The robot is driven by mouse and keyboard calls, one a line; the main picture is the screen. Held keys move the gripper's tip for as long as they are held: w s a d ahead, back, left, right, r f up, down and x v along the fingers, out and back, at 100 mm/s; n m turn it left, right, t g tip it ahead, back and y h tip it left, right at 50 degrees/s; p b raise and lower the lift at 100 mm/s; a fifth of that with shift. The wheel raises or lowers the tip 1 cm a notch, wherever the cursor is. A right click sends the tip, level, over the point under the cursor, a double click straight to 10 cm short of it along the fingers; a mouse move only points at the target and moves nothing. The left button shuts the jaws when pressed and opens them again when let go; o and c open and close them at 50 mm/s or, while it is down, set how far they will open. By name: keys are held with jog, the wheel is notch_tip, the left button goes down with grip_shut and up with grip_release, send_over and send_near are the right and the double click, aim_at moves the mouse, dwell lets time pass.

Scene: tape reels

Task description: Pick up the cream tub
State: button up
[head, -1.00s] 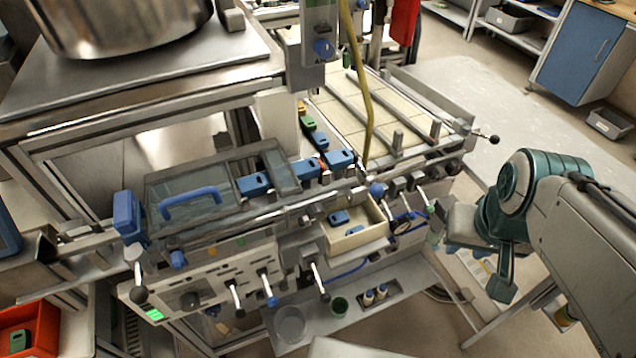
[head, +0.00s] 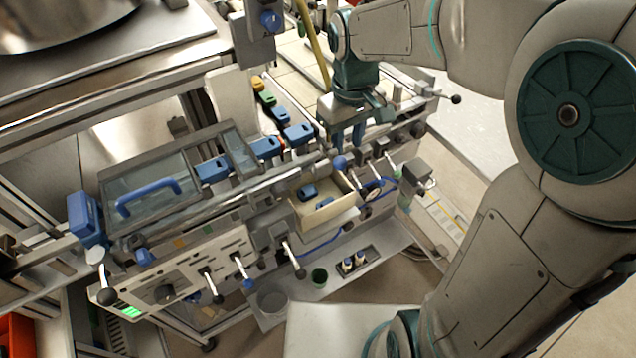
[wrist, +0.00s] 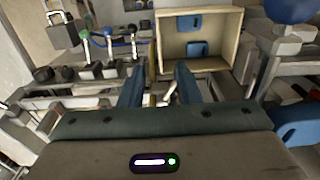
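The cream tub (head: 329,214) is an open box on the front of the machine, right of centre in the head view. It holds blue blocks (head: 308,191). In the wrist view the tub (wrist: 224,38) is at the top, right of centre, with two blue blocks showing inside. My gripper (head: 347,143) is above and behind the tub in the head view, fingers pointing down.
A row of blue, green and yellow blocks (head: 265,147) runs behind the tub. A glass-lidded case with a blue handle (head: 150,195) is to the left. Levers and knobs (head: 340,163) crowd around the tub.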

aim_at(342, 191)
notch_tip(342, 191, down, 13)
jog(key=shift+w+f+p, duration=0.1)
jog(key=shift+w+p, duration=0.05)
jog(key=shift+p, duration=0.3)
grip_shut()
